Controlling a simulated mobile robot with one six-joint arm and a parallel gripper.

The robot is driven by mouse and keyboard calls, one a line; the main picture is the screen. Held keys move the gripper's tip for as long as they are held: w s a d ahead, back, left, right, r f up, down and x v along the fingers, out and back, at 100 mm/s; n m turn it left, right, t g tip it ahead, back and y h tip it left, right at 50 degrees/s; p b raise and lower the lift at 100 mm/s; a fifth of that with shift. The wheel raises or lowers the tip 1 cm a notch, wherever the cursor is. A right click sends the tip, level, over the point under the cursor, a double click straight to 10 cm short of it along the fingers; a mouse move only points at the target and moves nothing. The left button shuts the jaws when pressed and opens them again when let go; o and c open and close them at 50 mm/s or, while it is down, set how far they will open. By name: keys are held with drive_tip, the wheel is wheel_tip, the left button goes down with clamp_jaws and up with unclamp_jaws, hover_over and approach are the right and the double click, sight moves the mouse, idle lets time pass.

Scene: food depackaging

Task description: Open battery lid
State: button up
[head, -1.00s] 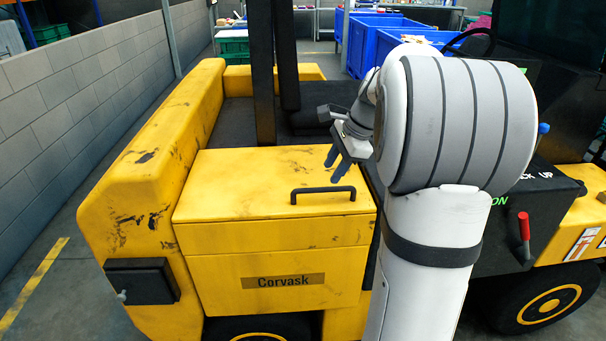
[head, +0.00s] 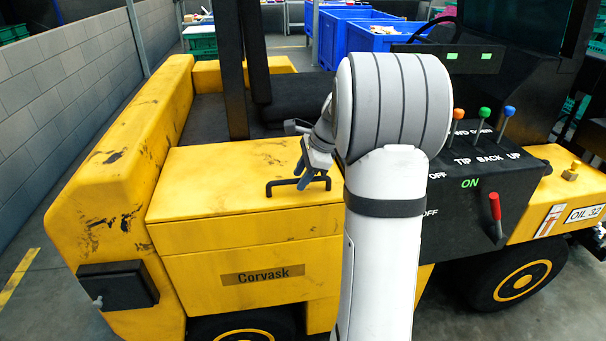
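The yellow battery lid (head: 215,185) lies closed on the yellow box marked "Corvask" (head: 190,275). A black bar handle (head: 280,185) stands near the lid's front edge. My gripper (head: 302,178) is at the right half of the handle, its fingers pointing down and to the left. The two fingers look spread, one behind the bar and one over or in front of it. I cannot tell whether they touch the bar. My arm hides the lid's right end.
A black control panel with coloured levers (head: 483,125) and a red handle (head: 495,212) is to the right. A dark seat (head: 290,112) and mast post (head: 233,80) stand behind the lid. A grey block wall (head: 60,110) runs along the left.

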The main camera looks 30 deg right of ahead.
drive_tip(key=shift+c, duration=0.2)
clamp_jaws()
drive_tip(key=shift+d, duration=0.1)
drive_tip(key=shift+r, duration=0.1)
